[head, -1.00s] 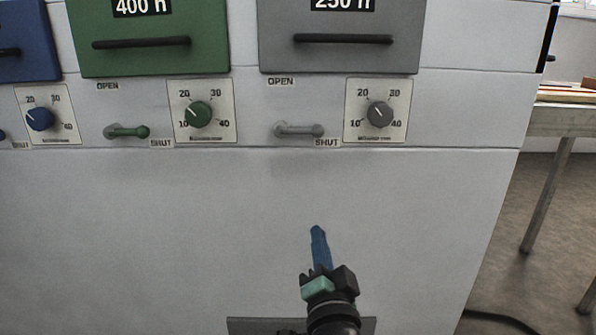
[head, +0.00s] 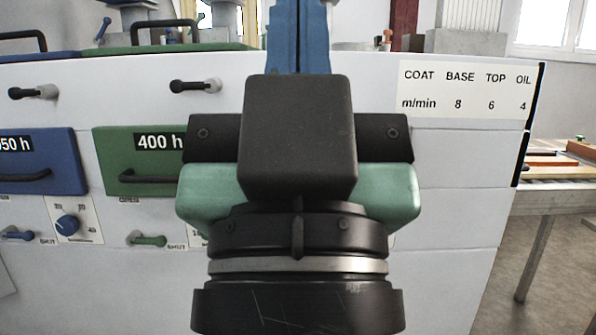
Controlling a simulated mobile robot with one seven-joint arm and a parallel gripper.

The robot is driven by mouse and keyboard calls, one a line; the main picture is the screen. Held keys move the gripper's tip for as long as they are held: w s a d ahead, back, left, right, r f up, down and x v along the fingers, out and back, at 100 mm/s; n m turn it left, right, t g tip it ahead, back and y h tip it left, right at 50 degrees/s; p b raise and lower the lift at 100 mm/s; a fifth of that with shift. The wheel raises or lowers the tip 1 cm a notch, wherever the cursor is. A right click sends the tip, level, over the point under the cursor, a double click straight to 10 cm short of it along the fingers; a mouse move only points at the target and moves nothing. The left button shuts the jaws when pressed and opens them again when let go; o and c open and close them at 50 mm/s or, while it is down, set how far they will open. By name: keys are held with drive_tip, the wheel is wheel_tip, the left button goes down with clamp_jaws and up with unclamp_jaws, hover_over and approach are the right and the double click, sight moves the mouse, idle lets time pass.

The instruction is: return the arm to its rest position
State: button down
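My gripper (head: 298,40) fills the middle of the head view, close to the camera and upright, with its blue fingers pointing up past the top edge. No held object shows. My arm's black and green wrist hides the middle of the white machine (head: 455,215) behind it, including the grey drawer's place.
The machine carries a blue drawer (head: 40,165) and a green drawer (head: 135,165), with a blue dial (head: 68,226) and a green lever (head: 148,240) below. A speed label (head: 465,90) is at upper right. A table (head: 550,198) stands at the right beyond open floor.

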wheel_tip(320, 180, up, 26)
drive_tip(key=p, duration=2.4)
drive_tip(key=shift+r, duration=0.15)
